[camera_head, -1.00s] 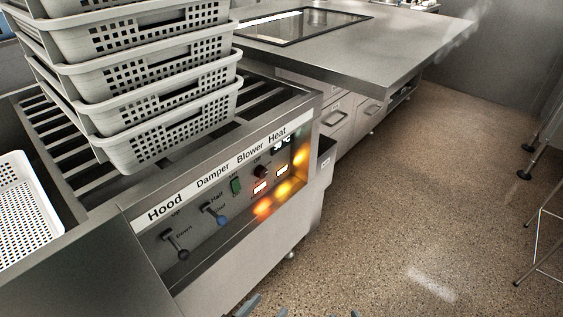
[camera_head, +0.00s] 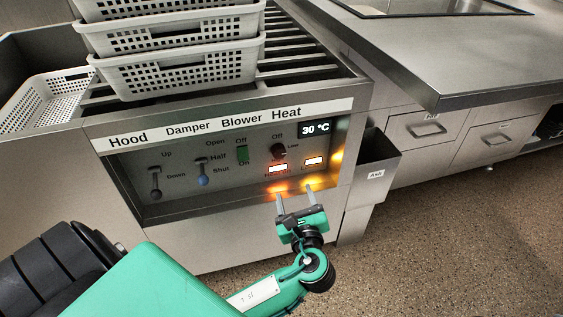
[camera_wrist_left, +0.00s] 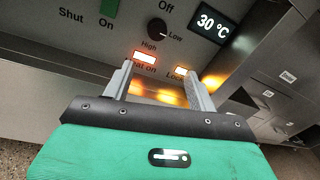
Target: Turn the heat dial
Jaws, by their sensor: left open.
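The heat dial (camera_head: 278,150) is a small dark round knob under the "Heat" label on the control panel (camera_head: 226,200), with Off, Low and High marks around it. It also shows in the left wrist view (camera_wrist_left: 157,29), above and beyond the fingertips. Its pointer appears turned toward the Low side. A display (camera_head: 316,129) beside it reads 30 °C. My left gripper (camera_head: 294,194) is open and empty, below the dial and apart from it, fingers pointing toward the panel. In the left wrist view its two fingers (camera_wrist_left: 161,72) stand apart below the dial. My right gripper is out of view.
Lit indicators (camera_head: 278,168) sit just below the dial. The blower switch (camera_head: 242,154), damper lever (camera_head: 203,180) and hood lever (camera_head: 156,194) are to its left. Stacked white baskets (camera_head: 180,75) stand on the slatted top. An "Ash" bin (camera_head: 376,160) projects at right.

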